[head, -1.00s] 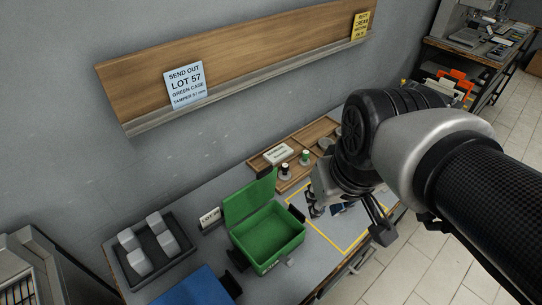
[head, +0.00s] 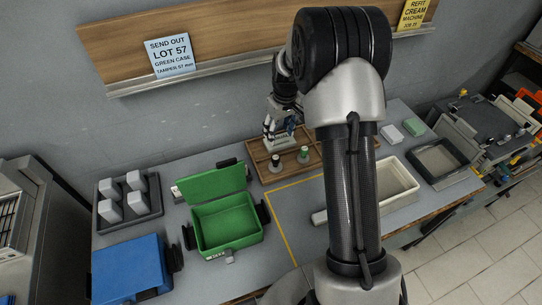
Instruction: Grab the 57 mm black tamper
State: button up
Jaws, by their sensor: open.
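A small tamper with a black handle and a metal base (head: 275,163) stands upright at the front of the wooden tray (head: 316,161). A second tamper with a green handle (head: 303,155) stands to its right. Size marks on them are too small to read. My gripper (head: 271,136) is open and empty, its fingers pointing down over the left part of the tray. In the picture it is just above and behind the black tamper, with a visible gap. My arm hides the tray's right part.
An open green case (head: 226,222) stands left of a yellow outline on the bench. A blue case (head: 128,267) and a dark tray of grey blocks (head: 127,199) are further left. A cream bin (head: 395,184) is to the right. A wall sign (head: 171,57) reads lot 57, green case, tamper 57 mm.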

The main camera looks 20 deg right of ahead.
jog(key=b, duration=0.3)
send_over(276, 157)
jog(key=s, duration=0.1)
jog(key=f, duration=1.1)
jog(key=shift+a, duration=0.2)
jog(key=shift+w+d+f+b, duration=0.15)
jog(key=shift+f+b, duration=0.1)
jog(key=shift+f, duration=0.8)
jog(key=shift+w+a+f+b, duration=0.1)
jog(key=shift+w+f+b, duration=0.15)
jog(key=shift+f, duration=0.85)
jog(key=shift+w+d+f+b, duration=0.1)
jog(key=shift+f+b, duration=0.2)
jog(key=shift+f, duration=0.75)
jog(key=shift+c, duration=0.3)
grip_shut()
